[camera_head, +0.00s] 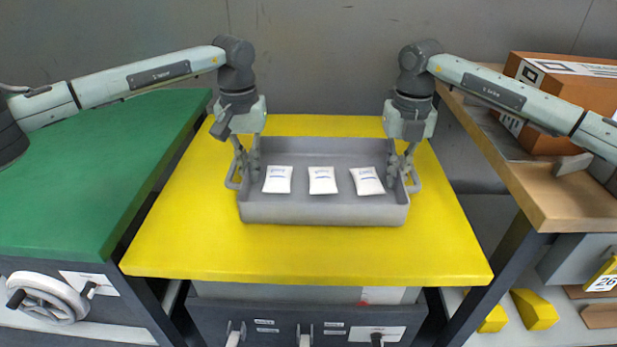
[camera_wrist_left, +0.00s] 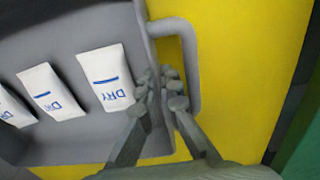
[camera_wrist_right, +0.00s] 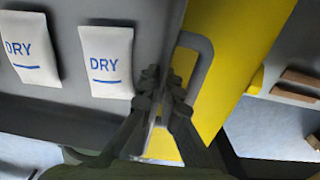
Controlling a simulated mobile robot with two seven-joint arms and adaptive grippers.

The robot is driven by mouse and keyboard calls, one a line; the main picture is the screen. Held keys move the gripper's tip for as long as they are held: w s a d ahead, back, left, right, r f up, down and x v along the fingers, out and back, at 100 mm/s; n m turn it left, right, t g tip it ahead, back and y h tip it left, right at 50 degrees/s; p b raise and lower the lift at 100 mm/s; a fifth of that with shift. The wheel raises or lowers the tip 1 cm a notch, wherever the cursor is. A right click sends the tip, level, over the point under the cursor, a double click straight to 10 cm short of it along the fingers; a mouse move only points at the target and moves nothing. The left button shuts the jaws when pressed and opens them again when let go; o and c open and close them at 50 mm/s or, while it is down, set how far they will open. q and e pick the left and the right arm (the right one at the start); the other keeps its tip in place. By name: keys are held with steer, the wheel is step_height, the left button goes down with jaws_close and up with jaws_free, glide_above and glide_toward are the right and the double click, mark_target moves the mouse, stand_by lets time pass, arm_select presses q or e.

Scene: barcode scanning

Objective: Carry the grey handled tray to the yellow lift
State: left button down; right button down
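The grey handled tray (camera_head: 325,214) is level over the middle of the yellow lift top (camera_head: 310,258); I cannot tell whether it touches the surface. Three white packets marked DRY (camera_head: 322,181) lie in it in a row. My left gripper (camera_head: 246,165) has its fingers on both sides of the left end wall, by the handle (camera_wrist_left: 190,65); it looks shut on the wall. My right gripper (camera_head: 401,167) likewise looks shut on the right end wall, by the other handle (camera_wrist_right: 203,65). The fingers hide part of each wall.
A green-topped table (camera_head: 95,170) stands close on the left. On the right is a wooden shelf (camera_head: 555,195) with a cardboard box (camera_head: 560,95). A grey wall (camera_head: 320,50) is behind. The yellow top is clear around the tray.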

arm_select(q)
steer(key=c, duration=2.1)
jaws_free()
steer(key=shift+f, duration=0.1)
steer(key=shift+c, duration=0.2)
arm_select(e)
steer(key=c, duration=2.1)
jaws_free()
steer(key=shift+f, duration=0.15)
steer(key=shift+c, duration=0.2)
arm_select(q)
steer(key=o, duration=0.4)
arm_select(e)
steer(key=o, duration=0.4)
arm_select(q)
step_height(320, 180, up, 8)
steer(key=shift+f, duration=0.1)
arm_select(e)
step_height(320, 180, up, 12)
steer(key=shift+r, duration=0.1)
arm_select(q)
steer(key=shift+s, duration=0.1)
arm_select(e)
steer(key=shift+s, duration=0.1)
